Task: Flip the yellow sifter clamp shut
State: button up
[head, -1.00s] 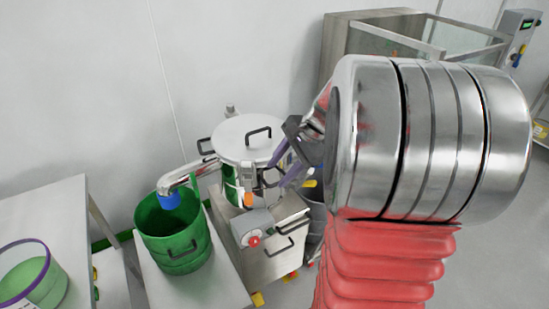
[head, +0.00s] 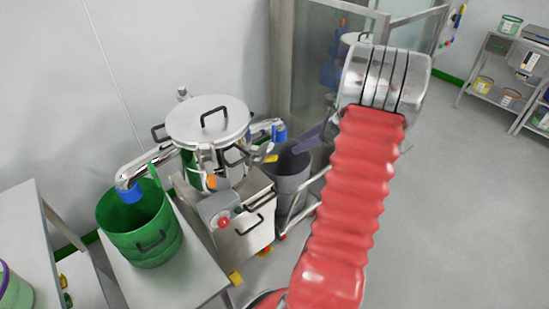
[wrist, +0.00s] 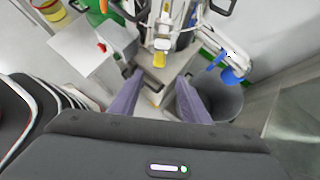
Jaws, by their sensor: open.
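The sifter (head: 207,122) is a steel drum with a round handled lid, standing on a steel cabinet at the left of the head view. The yellow clamp (head: 270,158) sticks out from its right side, towards my gripper. In the wrist view the clamp's yellow tip (wrist: 159,60) is at the upper middle, on a pale metal part. My gripper (head: 299,146) has purple fingers and is open and empty. It is right of the clamp in the head view, apart from it. In the wrist view the clamp tip lies just beyond the gap between the fingertips (wrist: 160,78).
A grey bin (head: 291,184) stands below my gripper, right of the cabinet (head: 245,222). A steel pipe with a blue end (head: 279,131) reaches out above it. A green drum (head: 142,235) stands at the left.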

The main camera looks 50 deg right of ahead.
aim_at(277, 156)
jog(key=x, duration=1.4)
jog(key=shift+r, duration=0.1)
jog(key=shift+c, duration=0.3)
grip_shut()
jog(key=shift+a, duration=0.15)
jog(key=shift+d, duration=0.2)
